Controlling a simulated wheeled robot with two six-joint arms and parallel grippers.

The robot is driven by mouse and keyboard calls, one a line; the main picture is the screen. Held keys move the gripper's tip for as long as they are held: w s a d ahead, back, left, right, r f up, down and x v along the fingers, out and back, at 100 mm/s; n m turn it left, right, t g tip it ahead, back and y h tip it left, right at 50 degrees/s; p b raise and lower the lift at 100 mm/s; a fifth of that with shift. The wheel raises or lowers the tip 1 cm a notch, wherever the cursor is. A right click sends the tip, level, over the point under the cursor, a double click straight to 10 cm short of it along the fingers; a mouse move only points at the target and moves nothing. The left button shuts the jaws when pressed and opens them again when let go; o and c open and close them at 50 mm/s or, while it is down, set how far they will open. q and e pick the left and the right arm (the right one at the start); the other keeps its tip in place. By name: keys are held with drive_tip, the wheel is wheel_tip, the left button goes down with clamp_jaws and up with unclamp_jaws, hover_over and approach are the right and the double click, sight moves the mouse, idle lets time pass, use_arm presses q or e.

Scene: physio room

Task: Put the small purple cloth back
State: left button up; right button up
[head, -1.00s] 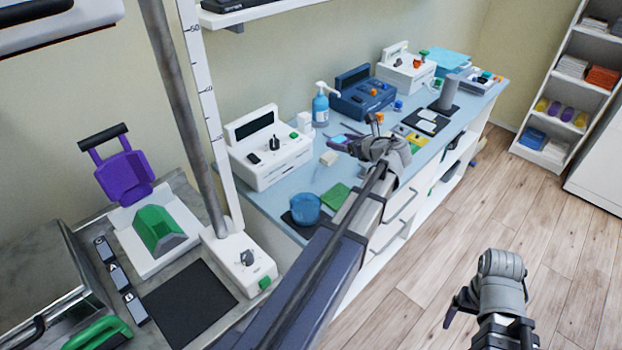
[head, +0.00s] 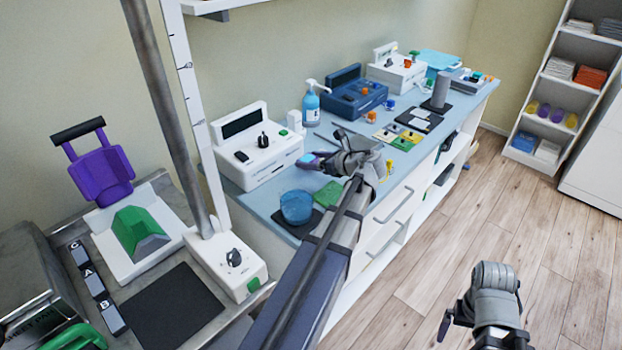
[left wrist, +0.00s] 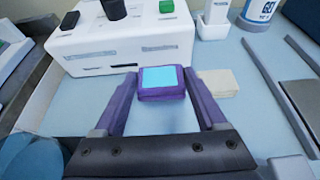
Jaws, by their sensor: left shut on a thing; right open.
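The small purple cloth (left wrist: 162,95) is a folded block with a light blue patch on top. In the left wrist view it sits between the fingertips of my left gripper (left wrist: 163,88), which is shut on it. In the head view my left gripper (head: 312,160) is over the blue counter, in front of the white control box (head: 262,150); the cloth is small and partly hidden there. My right gripper (head: 480,318) is open and empty, over the floor at the lower right.
A beige folded cloth (left wrist: 218,82) lies just right of the purple one. A blue bowl (head: 296,207), a green cloth (head: 329,194), coloured squares (head: 402,144) and a blue device (head: 352,98) stand on the counter. A pole (head: 172,110) rises at left.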

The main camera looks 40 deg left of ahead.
sight(311, 176)
use_arm(q)
drive_tip(key=shift+f, duration=0.1)
wheel_tip(311, 176, down, 4)
drive_tip(key=b, duration=0.3)
drive_tip(key=shift+b, duration=0.45)
drive_tip(key=o, duration=1.3)
drive_tip(key=shift+c, duration=0.2)
drive_tip(key=shift+r+p, duration=0.3)
drive_tip(key=p+v, duration=0.4)
drive_tip(key=v, duration=0.6)
drive_tip(key=shift+d+r, duration=0.1)
drive_tip(key=shift+d, duration=0.05)
drive_tip(key=shift+v, duration=0.8)
